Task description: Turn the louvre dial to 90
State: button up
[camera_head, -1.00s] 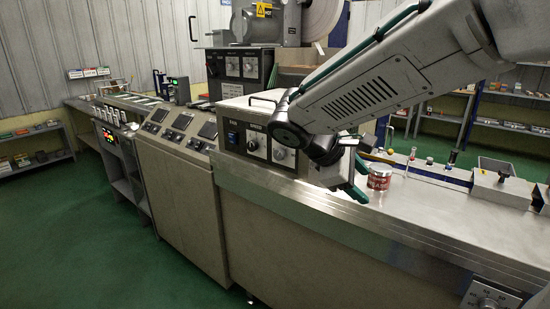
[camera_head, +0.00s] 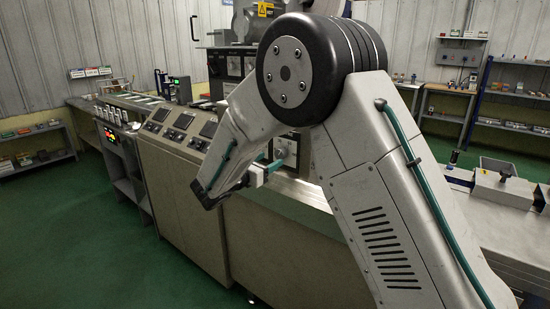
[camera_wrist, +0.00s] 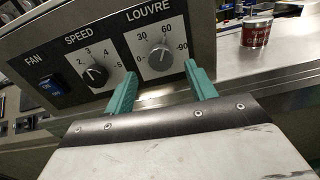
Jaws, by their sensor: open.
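The gap between fingers and knob is hard to judge; nothing shows held. In the head view my gripper (camera_head: 269,163) is in front of the control panel, and my arm hides much of that panel.
The speed knob (camera_wrist: 96,75) and the blue fan switch (camera_wrist: 50,87) are left of the dial on the same panel. A red tin (camera_wrist: 256,31) stands on the steel counter (camera_wrist: 228,66) to the right. Green floor (camera_head: 90,235) lies open at front left.

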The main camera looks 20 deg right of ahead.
aim_at(278, 155)
jog(key=shift+x, duration=2.1)
jog(key=c, duration=1)
jog(key=shift+m, duration=0.3)
jog(key=m, duration=1.1)
